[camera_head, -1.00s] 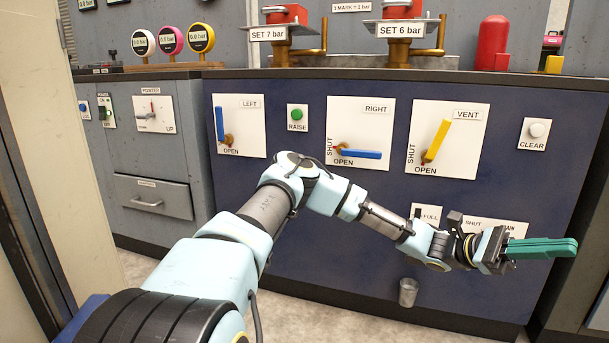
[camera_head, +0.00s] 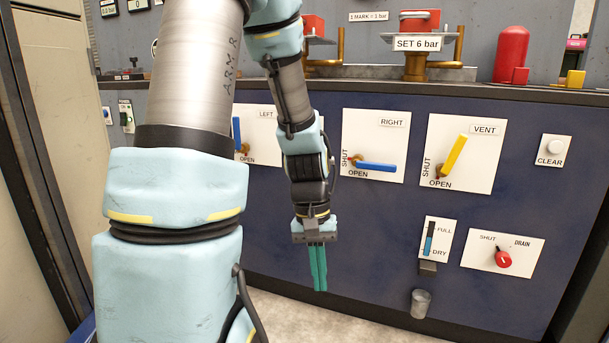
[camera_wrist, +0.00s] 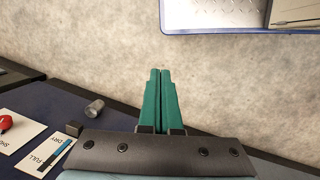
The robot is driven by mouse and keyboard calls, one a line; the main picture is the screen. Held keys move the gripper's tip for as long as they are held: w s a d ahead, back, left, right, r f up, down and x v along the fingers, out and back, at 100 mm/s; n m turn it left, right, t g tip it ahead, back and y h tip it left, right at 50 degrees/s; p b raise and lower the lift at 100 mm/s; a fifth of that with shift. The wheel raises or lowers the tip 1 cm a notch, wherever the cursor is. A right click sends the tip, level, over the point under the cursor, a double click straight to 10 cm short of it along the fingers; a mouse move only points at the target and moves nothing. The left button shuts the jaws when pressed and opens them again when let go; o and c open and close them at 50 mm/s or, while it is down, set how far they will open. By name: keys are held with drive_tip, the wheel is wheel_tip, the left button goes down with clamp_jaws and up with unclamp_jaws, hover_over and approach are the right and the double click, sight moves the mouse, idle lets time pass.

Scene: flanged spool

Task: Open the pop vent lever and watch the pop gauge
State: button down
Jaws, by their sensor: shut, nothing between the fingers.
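The yellow vent lever (camera_head: 454,155) is on a white plate marked VENT, SHUT and OPEN, right of centre in the head view. Its handle points up and slightly right from its pivot. My gripper (camera_head: 319,288) hangs fingers down, left of and below the lever, apart from it, in front of the blue panel. Its green fingers are shut with nothing between them; they also show in the wrist view (camera_wrist: 160,75). The round dial gauges are hidden behind my arm, except for a sliver at one edge. I cannot tell which is the pop gauge.
The RIGHT plate has a blue lever (camera_head: 376,166); the LEFT plate's blue lever (camera_head: 236,132) is partly covered by my arm. A red drain knob (camera_head: 503,258), a level strip (camera_head: 429,239) and a small metal cup (camera_head: 420,303) are lower right. Floor below my gripper is clear.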

drive_tip(key=w+a+r+t+y+p, duration=0.15)
drive_tip(key=a+r+t, duration=0.25)
drive_tip(key=a+r, duration=0.45)
wheel_tip(320, 180, up, 35)
drive_tip(key=a+p, duration=0.1)
drive_tip(key=p, duration=3.6)
drive_tip(key=shift+a+r, duration=0.2)
drive_tip(key=shift+h, duration=0.25)
